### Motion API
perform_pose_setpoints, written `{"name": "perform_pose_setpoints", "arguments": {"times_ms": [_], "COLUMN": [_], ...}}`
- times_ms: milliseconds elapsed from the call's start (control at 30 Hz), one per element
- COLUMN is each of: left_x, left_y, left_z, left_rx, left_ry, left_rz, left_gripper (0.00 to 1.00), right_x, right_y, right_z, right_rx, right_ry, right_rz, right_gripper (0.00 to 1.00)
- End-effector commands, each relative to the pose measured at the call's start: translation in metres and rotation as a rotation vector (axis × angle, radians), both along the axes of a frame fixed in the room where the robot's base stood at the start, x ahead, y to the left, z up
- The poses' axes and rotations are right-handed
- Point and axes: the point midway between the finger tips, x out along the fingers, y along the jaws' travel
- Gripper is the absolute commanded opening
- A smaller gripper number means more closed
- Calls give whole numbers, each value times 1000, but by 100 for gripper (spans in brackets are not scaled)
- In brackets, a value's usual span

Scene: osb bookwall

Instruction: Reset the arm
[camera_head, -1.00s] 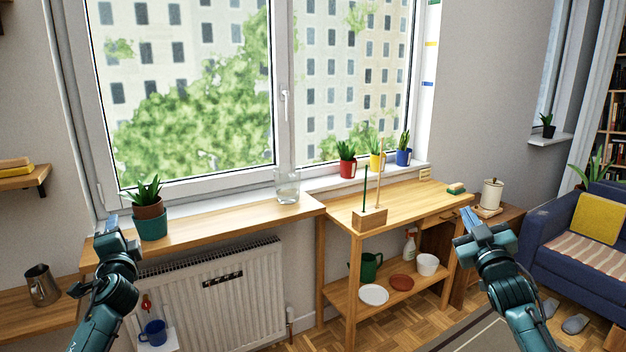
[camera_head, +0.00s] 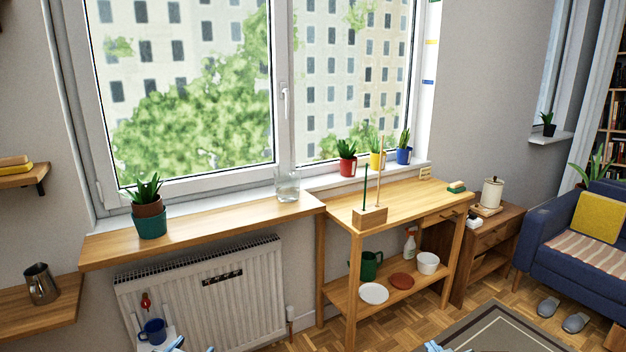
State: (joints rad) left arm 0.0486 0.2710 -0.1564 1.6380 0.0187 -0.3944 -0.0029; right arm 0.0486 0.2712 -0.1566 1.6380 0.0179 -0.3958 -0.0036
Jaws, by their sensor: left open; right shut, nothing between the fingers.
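My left gripper (camera_head: 190,347) shows only as light-blue fingertips at the bottom edge, in front of the radiator's lower left. The tips are spread apart and nothing shows between them. My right gripper (camera_head: 436,347) shows only as small light-blue tips at the bottom edge, over the rug's near left part. It is shut with nothing in it. The rest of both arms is out of view below.
A wooden sill shelf (camera_head: 225,224) carries a potted plant (camera_head: 149,222) and a glass jar (camera_head: 287,186). A wooden table (camera_head: 425,198) holds a block with two rods (camera_head: 370,216). A radiator (camera_head: 225,300) stands below the sill. A blue sofa (camera_head: 560,225) is at right.

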Motion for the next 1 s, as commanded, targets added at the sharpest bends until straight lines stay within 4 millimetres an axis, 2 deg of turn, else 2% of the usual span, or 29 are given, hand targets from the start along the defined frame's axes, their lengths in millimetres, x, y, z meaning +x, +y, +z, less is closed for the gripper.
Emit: {"name": "perform_pose_setpoints", "arguments": {"times_ms": [33,100,200,300,400,500,600,1000], "left_x": [-33,-76,-136,-188,-226,-249,-258,-259], "left_y": [-17,-38,-64,-85,-98,-105,-109,-109], "left_z": [-24,-48,-71,-82,-86,-86,-86,-86], "left_rx": [-23,-56,-107,-156,-195,-218,-229,-229], "left_ry": [47,105,180,244,292,320,332,334], "left_rz": [-23,-49,-76,-91,-96,-98,-98,-97], "left_gripper": [52,52,52,52,52,52,52,52], "right_x": [-33,-76,-136,-188,-226,-248,-258,-259], "right_y": [17,38,64,85,98,105,109,109], "right_z": [-24,-48,-71,-82,-86,-86,-86,-86], "right_rx": [24,57,108,158,196,220,230,231], "right_ry": [47,104,179,244,291,318,331,333], "right_rz": [22,49,75,91,95,97,98,98], "right_gripper": [0,0,0,0,0,0,0,0]}}
